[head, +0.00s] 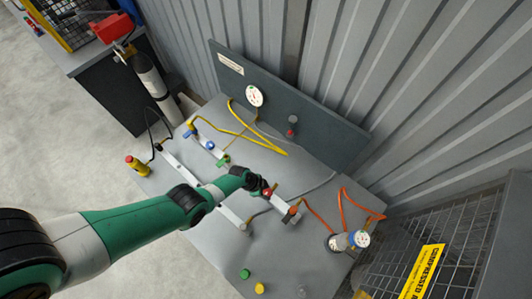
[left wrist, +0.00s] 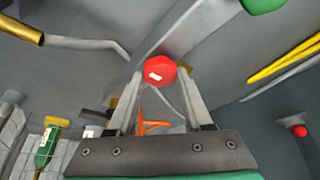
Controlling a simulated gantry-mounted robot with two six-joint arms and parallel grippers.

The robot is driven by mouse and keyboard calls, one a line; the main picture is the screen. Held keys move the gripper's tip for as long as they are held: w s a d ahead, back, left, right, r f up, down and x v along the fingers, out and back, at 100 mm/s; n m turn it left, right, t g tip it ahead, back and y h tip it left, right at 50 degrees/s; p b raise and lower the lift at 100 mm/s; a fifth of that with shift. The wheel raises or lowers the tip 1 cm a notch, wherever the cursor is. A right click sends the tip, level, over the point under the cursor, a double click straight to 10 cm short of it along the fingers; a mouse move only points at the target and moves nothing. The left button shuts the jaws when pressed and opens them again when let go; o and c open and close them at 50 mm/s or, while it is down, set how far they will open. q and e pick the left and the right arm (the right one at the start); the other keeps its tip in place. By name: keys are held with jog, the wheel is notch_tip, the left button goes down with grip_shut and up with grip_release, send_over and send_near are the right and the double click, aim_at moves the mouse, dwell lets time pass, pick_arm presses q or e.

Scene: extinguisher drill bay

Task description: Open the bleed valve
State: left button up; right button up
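My left gripper (head: 264,188) reaches in over the bench to a red knob (head: 267,192) on the pipework near the bench's middle. In the left wrist view the red knob (left wrist: 160,72), with a small white mark on its face, sits between the two fingertips of my left gripper (left wrist: 161,78). The fingers stand on either side of it and look very near its sides. I cannot tell whether they touch it. No lettering names the bleed valve. My right gripper is not in view.
A wire cage (head: 433,235) borders the right.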

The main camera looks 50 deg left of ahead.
pick_arm(q)
grip_shut()
